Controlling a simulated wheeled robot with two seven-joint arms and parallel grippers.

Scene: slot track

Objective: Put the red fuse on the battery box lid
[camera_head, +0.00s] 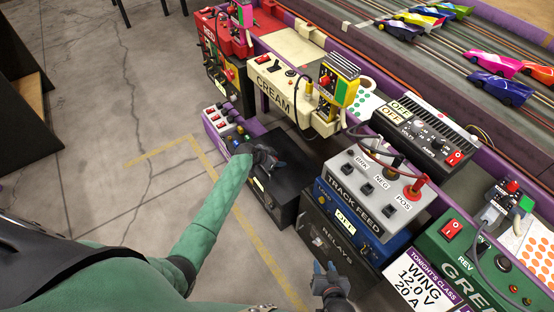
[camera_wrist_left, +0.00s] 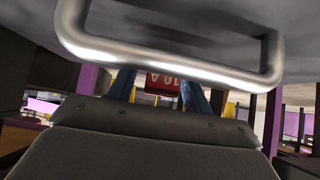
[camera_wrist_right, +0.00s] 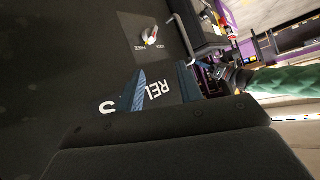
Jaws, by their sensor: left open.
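The red fuse (camera_wrist_left: 165,84), marked "10 A", shows between the two blue fingers of my left gripper in the left wrist view. Those fingers are open; I cannot tell whether either touches the fuse. In the head view my left gripper (camera_head: 281,165) is over the black box (camera_head: 292,205), which looks like the battery box, at its dark top. The fuse is hidden there. My right gripper (camera_head: 328,272) is in front of the relays box (camera_head: 340,240). In the right wrist view its fingers (camera_wrist_right: 160,88) stand apart with nothing between them.
A bent metal bar (camera_wrist_left: 170,68) crosses close in front of the left wrist camera. The track feed box (camera_head: 378,190) stands right of the black box. A purple switch strip (camera_head: 218,122) is at its left. Open floor (camera_head: 100,150) lies further left.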

